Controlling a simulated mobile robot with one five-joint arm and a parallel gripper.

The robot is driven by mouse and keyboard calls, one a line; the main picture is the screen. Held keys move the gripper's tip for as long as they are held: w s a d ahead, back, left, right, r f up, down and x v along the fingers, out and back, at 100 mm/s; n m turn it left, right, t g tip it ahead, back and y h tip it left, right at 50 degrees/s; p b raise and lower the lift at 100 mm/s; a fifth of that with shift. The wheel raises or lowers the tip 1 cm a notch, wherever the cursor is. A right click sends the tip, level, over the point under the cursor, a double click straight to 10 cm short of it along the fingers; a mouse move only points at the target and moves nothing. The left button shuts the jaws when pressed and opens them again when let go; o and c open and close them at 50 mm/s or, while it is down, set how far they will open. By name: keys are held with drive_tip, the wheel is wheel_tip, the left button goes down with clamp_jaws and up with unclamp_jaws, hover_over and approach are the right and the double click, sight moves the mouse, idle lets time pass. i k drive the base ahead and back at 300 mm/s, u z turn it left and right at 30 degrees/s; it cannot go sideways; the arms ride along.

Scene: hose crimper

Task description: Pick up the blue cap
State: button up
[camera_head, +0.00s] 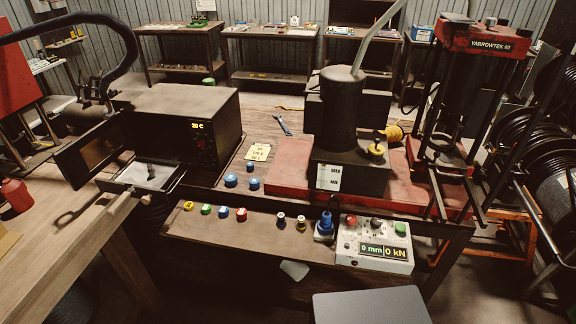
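A small blue cap (223,212) sits on the brown front ledge of the bench, in a row of small caps. A green cap (206,209) is just left of it and a red cap (241,214) just right of it. A yellow cap (188,206) stands at the left end of the row. Other round blue pieces (231,180) lie further back on the bench top. I cannot make out my gripper in this view.
Two small dark fittings (281,219), a larger blue fitting (324,226) and a control box (374,245) reading 0 mm and 0 kN stand right of the caps. A dark oven-like box (185,125) with an open door stands back left. A red press (462,110) stands right.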

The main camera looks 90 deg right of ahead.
sight(250, 166)
drive_tip(key=k, duration=1.35)
drive_tip(key=z, duration=0.65)
drive_tip(key=i, duration=1.5)
drive_tip(key=u, duration=0.05)
